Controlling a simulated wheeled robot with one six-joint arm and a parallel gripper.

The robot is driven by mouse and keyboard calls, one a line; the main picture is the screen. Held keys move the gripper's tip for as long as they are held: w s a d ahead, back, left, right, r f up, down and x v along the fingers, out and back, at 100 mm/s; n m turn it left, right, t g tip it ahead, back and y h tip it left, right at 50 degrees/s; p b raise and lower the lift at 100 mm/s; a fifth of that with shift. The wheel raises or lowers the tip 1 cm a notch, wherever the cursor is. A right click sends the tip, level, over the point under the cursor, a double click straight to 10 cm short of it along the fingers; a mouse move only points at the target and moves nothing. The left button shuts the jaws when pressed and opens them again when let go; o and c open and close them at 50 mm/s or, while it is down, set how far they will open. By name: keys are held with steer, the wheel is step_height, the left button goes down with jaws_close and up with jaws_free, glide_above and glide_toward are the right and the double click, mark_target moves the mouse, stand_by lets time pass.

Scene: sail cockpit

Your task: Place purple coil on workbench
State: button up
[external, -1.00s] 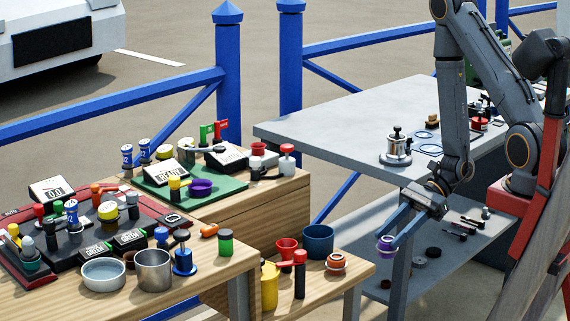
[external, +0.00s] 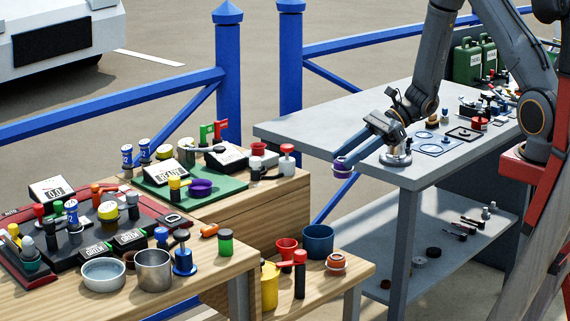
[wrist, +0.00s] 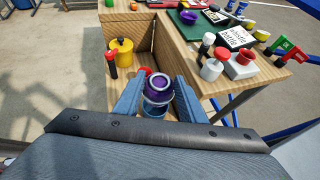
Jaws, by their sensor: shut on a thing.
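My gripper (external: 345,160) is shut on the purple coil (external: 341,168), a small ring-like piece with a pale band. In the wrist view the coil (wrist: 158,86) sits between the two blue fingers. In the external view it hangs at about the height of the grey table top (external: 330,122), by that table's near left edge. It appears clear of any surface. The wooden bench (external: 255,208) stands to its left, with a lower wooden shelf in front. I cannot tell which of these is the workbench.
A green mat (external: 228,197) on the wooden bench holds a purple bowl (external: 201,187) and instruments. Red and white pieces crowd the bench's right end. The lower wooden shelf holds a blue pot (external: 318,241) and cups. The grey table's left part is bare; blue railing stands behind.

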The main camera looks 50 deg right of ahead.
steer(key=w+d+r+p, duration=0.1)
steer(key=w+r+p, duration=0.1)
steer(key=w+r, duration=0.35)
steer(key=w+d+f+m+t+b, duration=0.1)
steer(key=w+d, duration=0.3)
steer(key=d, duration=0.4)
steer(key=w+d+f+m+t+h+b, duration=0.1)
steer(key=w+d, duration=0.3)
steer(key=d, duration=0.4)
steer(key=w+d+f+m+t+h+b, duration=0.1)
steer(key=w+d, duration=0.3)
steer(key=d, duration=0.4)
steer(key=shift+w+d+f+m+b, duration=0.1)
steer(key=shift+f+m+b, duration=0.2)
steer(key=shift+f+b, duration=0.45)
steer(key=w+d+r+m+t+h+b, duration=0.2)
steer(key=w+d+r+m+h, duration=0.15)
steer(key=w+d, duration=0.45)
steer(key=w+d+r+m+t+h+b, duration=0.3)
steer(key=w+d+m+h, duration=0.15)
steer(key=d, duration=0.85)
steer(key=shift+y, duration=0.5)
steer(key=f, duration=0.3)
steer(key=f+p, duration=0.1)
steer(key=f, duration=0.2)
steer(key=f+p, duration=0.1)
steer(key=f, duration=0.2)
steer(key=shift+s+a+f, duration=0.15)
steer(key=shift+s+f, duration=0.15)
steer(key=shift+f, duration=0.05)
